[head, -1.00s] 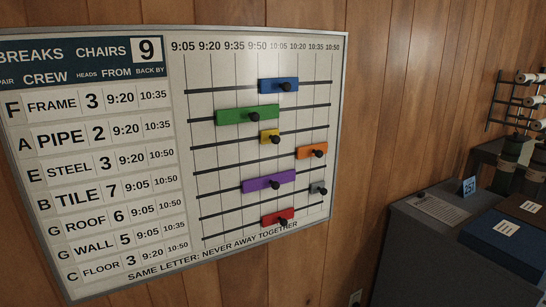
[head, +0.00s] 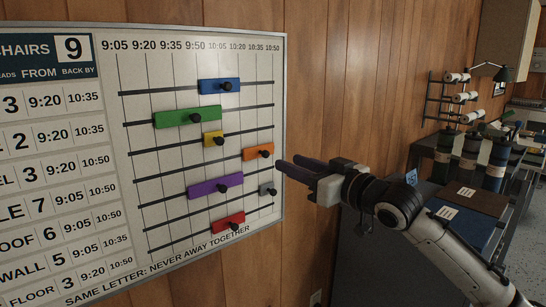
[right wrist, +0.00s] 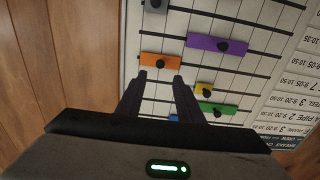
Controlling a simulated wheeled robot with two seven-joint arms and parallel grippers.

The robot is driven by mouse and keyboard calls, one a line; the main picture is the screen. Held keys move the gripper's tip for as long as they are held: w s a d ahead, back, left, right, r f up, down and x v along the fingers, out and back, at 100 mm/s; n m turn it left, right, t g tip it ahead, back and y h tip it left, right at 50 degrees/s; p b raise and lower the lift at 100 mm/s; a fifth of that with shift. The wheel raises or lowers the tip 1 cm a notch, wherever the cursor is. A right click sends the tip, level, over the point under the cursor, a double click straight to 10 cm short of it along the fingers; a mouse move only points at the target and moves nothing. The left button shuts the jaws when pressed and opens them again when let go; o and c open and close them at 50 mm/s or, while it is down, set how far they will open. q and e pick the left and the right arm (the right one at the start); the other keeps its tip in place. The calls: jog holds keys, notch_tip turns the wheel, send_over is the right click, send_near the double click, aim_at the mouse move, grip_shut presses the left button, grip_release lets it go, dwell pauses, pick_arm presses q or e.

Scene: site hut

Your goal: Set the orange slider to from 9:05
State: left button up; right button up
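The orange slider (head: 251,153) sits at the right end of its track on the planning board (head: 180,62), under the late times. It has a dark round knob (head: 265,154). My right gripper (head: 286,162) is just right of the slider, pointing at the board, its two dark fingers apart and empty. In the right wrist view the orange slider (right wrist: 155,61) and its knob lie just beyond the fingertips (right wrist: 160,77), seemingly not touching them. The 9:05 column (head: 115,45) is at the chart's left. My left gripper is not in view.
Other sliders are on separate tracks: blue (head: 210,87), green (head: 180,118), yellow (head: 210,141), purple (head: 210,187), grey (head: 265,189) and red (head: 222,223). The orange track looks clear to the left. A desk with binders (head: 475,200) stands at right.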

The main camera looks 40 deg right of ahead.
aim_at(267, 154)
jog(key=w, duration=0.5)
jog(key=w+p, duration=0.1)
jog(key=w, duration=0.2)
jog(key=shift+a, duration=0.3)
grip_shut()
